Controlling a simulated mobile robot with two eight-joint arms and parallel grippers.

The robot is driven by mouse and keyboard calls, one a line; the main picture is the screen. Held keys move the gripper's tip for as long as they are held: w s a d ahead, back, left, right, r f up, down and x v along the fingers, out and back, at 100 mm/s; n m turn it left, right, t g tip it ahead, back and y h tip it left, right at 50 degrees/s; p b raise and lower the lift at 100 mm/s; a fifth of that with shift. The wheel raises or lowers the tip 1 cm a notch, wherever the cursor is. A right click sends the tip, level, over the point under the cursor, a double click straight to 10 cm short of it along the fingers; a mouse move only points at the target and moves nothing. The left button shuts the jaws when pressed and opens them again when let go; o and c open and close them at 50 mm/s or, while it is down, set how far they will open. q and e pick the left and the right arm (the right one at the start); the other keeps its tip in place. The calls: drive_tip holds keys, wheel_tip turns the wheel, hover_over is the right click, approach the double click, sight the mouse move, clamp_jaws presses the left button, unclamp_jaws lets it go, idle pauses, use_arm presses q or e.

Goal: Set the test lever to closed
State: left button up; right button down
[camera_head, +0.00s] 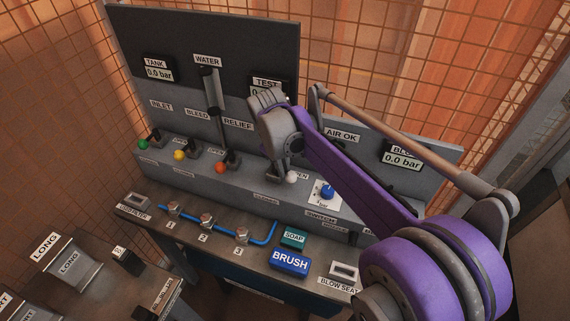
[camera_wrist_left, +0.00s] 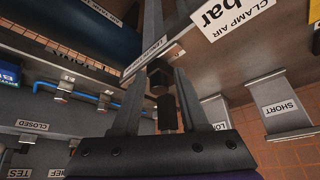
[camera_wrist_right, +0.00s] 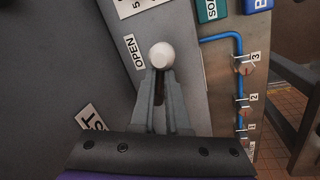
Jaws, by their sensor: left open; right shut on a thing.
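The test lever has a white ball knob (camera_head: 291,177) on the sloped grey panel, beside the OPEN label. In the right wrist view the knob (camera_wrist_right: 161,55) shows just past my fingertips, and the OPEN label (camera_wrist_right: 133,50) is to its left. My right gripper (camera_head: 282,173) is shut on the lever just below the knob; its fingers (camera_wrist_right: 160,88) hide most of the shaft. My left gripper (camera_wrist_left: 160,85) is open in the left wrist view, its fingers apart with a dark block visible between them. It does not show in the head view.
Green (camera_head: 143,144), yellow (camera_head: 179,155) and orange (camera_head: 221,168) knobbed levers stand left on the panel. A blue knob (camera_head: 327,192) is to the right. Below are a blue pipe (camera_head: 262,240), the soap block (camera_head: 294,237) and the brush block (camera_head: 290,263).

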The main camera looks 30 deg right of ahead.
drive_tip(key=m, duration=0.1)
drive_tip(key=a+m, duration=0.1)
drive_tip(key=shift+s+m+g, duration=0.1)
drive_tip(key=shift+m+g, duration=0.2)
drive_tip(key=shift+m, duration=0.1)
drive_tip(key=m, duration=0.1)
drive_tip(key=a+m, duration=0.1)
drive_tip(key=m, duration=0.1)
drive_tip(key=shift+a+m+g, duration=0.1)
drive_tip(key=shift+m+g, duration=0.2)
drive_tip(key=m, duration=0.1)
drive_tip(key=w+a+m, duration=0.1)
drive_tip(key=m, duration=0.1)
drive_tip(key=shift+m+g+p, duration=0.3)
drive_tip(key=shift+w+a+f+m+g+y, duration=0.15)
drive_tip(key=shift+w+a+m+y, duration=0.1)
drive_tip(key=shift+m, duration=0.55)
drive_tip(key=shift+w+a+r+m+g+y, duration=0.15)
drive_tip(key=shift+a+m, duration=0.1)
drive_tip(key=shift+m, duration=0.55)
drive_tip(key=shift+f, duration=0.1)
drive_tip(key=c, duration=1)
unclamp_jaws()
drive_tip(key=shift+o, duration=0.4)
drive_tip(key=shift+a, duration=0.1)
